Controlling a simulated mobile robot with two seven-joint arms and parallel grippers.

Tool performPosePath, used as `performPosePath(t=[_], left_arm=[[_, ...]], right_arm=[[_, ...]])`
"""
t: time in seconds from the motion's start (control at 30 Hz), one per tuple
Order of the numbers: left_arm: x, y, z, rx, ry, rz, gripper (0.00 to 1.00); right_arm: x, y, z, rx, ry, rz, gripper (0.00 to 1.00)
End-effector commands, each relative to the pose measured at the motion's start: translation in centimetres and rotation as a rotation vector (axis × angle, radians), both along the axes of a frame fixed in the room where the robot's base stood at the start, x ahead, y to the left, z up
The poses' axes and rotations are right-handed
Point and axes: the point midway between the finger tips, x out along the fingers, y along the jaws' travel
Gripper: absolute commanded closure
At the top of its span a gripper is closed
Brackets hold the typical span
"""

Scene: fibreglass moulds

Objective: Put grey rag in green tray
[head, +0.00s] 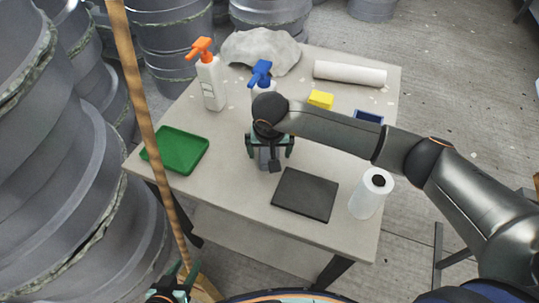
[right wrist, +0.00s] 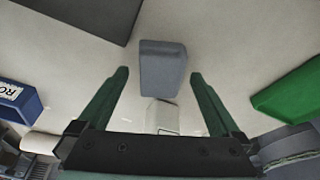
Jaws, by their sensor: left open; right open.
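The grey rag (right wrist: 162,68) looks like a folded blue-grey block lying on the table, seen between the fingertips in the right wrist view. In the head view the rag (head: 265,160) is mostly hidden under my right gripper (head: 270,146). That gripper is open, points down and sits above the rag; I cannot tell whether the fingers touch it. The green tray (head: 176,151) is empty at the table's left corner, and its edge shows in the right wrist view (right wrist: 291,90). My left gripper (head: 180,277) is open and empty, low at the bottom edge, away from the table.
Spray bottles with orange (head: 209,82) and blue (head: 261,75) heads stand behind. A wooden pole (head: 150,130) crosses near the tray. The table between rag and tray is clear.

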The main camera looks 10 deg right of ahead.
Motion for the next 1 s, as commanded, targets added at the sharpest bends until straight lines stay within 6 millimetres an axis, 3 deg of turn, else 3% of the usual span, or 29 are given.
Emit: performPosePath(t=[0.07, 0.83, 1.0], left_arm=[[-0.02, 0.02, -0.02, 0.0, 0.001, 0.0, 0.5], [-0.02, 0.04, -0.03, 0.0, 0.001, 0.001, 0.5], [-0.01, 0.03, -0.02, 0.0, 0.001, 0.001, 0.5]], right_arm=[[-0.01, 0.01, 0.04, 0.0, 0.0, 0.0, 0.06], [0.01, 0.01, 0.09, 0.0, 0.0, 0.0, 0.92], [0.01, 0.01, 0.13, 0.0, 0.0, 0.0, 0.95]])
